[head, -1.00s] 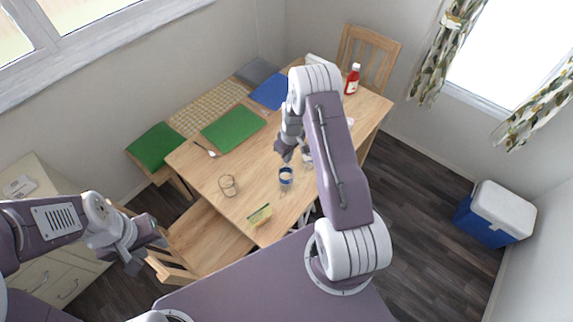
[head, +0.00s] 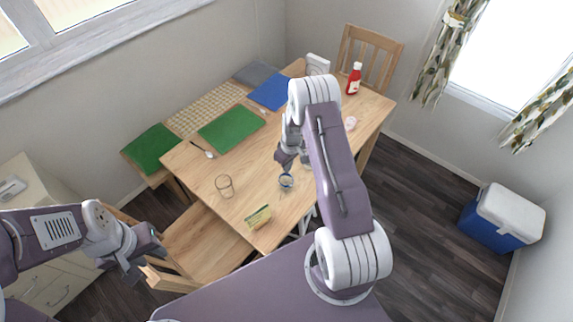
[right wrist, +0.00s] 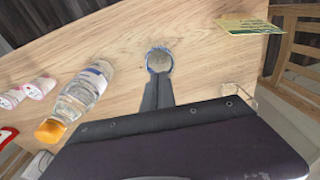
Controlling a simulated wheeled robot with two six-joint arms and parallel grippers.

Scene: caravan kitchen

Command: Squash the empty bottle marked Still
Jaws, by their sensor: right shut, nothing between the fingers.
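A short clear thing with a blue band (head: 286,182), seemingly a bottle pressed low, stands on the wooden table; its round top also shows in the right wrist view (right wrist: 160,61). My right gripper (head: 287,168) is shut, its fingertips at or just above that top; I cannot tell if they touch. A clear bottle with an orange cap and blue-white label (right wrist: 82,95) lies on its side beside it in the right wrist view; my right arm hides it in the head view. No label is readable. My left gripper (head: 135,268) hangs off the table at the left, its jaw opening unclear.
The table (head: 245,185) also holds a drinking glass (head: 224,186), a yellow-green packet (head: 258,217), a spoon (head: 203,150), green (head: 230,128) and blue (head: 270,92) mats and a red sauce bottle (head: 354,79). A cool box (head: 503,217) stands on the floor at right.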

